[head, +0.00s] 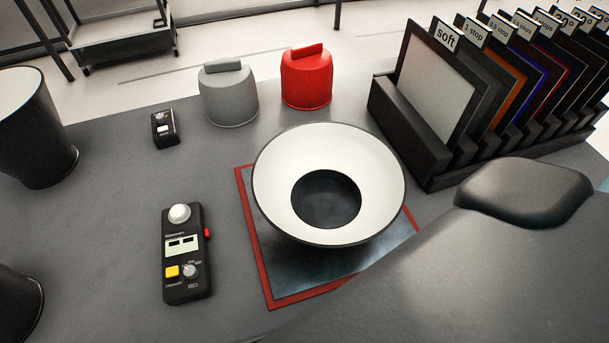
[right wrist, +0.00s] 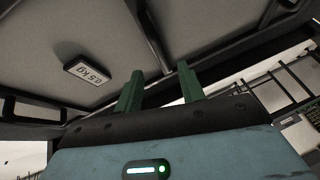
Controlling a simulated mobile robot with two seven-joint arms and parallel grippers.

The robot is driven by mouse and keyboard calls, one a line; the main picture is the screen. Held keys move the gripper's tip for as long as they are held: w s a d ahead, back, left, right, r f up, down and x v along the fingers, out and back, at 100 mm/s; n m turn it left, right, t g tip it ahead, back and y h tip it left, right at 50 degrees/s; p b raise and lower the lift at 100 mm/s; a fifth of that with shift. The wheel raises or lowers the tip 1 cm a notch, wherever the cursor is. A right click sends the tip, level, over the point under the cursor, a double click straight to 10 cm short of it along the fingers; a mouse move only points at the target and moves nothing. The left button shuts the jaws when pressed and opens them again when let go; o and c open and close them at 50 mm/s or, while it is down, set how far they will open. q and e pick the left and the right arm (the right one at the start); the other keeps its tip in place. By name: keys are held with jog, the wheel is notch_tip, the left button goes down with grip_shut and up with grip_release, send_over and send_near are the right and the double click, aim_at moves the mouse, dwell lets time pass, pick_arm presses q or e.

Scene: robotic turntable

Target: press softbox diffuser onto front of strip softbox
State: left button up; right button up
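My right gripper (right wrist: 160,90) shows in the right wrist view with its two green fingers apart. They point up at a large grey panel (right wrist: 45,50) with dark edging and a "0.5 kg" label (right wrist: 88,71). A dark bar passes just beyond the fingertips. I see nothing clearly clamped between the fingers, and cannot tell whether they touch the bar. I cannot tell whether this panel is the softbox or the diffuser. Neither is clearly identifiable in the head view, where my right arm covers the lower right. My left gripper is in neither view.
On the grey table, a white-lined dish (head: 375,170) sits over a red-edged mat (head: 262,285). Around it are a light meter (head: 187,255), a small black device (head: 165,128), grey (head: 229,98) and red (head: 306,82) weights, a filter rack (head: 405,135) and a black cone (head: 40,135).

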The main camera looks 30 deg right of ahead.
jog(key=shift+b+x, duration=0.35)
jog(key=shift+x, duration=0.85)
jog(key=b+x, duration=0.1)
jog(key=x, duration=0.4)
jog(key=shift+a+f+b, duration=0.1)
jog(key=shift+a+b, duration=0.05)
jog(key=shift+b, duration=0.25)
jog(key=shift+w, duration=0.1)
grip_shut()
